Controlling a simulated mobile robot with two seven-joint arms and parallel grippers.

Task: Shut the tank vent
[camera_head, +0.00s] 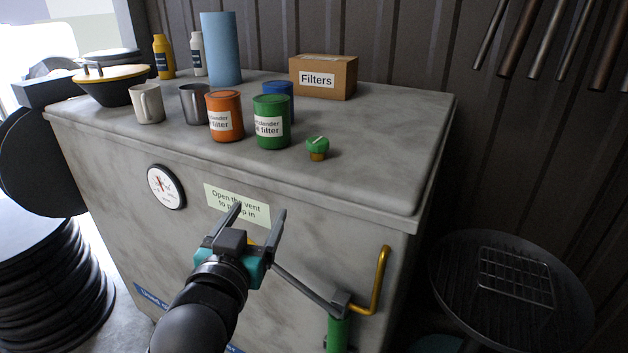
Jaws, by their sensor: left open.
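The tank is a large grey mottled box (395,150) with a flat top. A small green knob on a brass base (317,148), which looks like the vent, sits upright near the top's front edge, right of the green can. I cannot tell whether it is open or shut. My left gripper (260,210) is open and empty in front of the tank's front face, below and left of the knob and apart from it. Its fingers point up and partly cover a pale label (222,196) that mentions the vent. My right gripper is out of view.
An orange can (225,118), a green can (271,128), a blue can, mugs (147,104), bottles and a Filters box (325,78) stand on the top. A yellow crank handle (382,280) projects from the front. The top's right side is clear.

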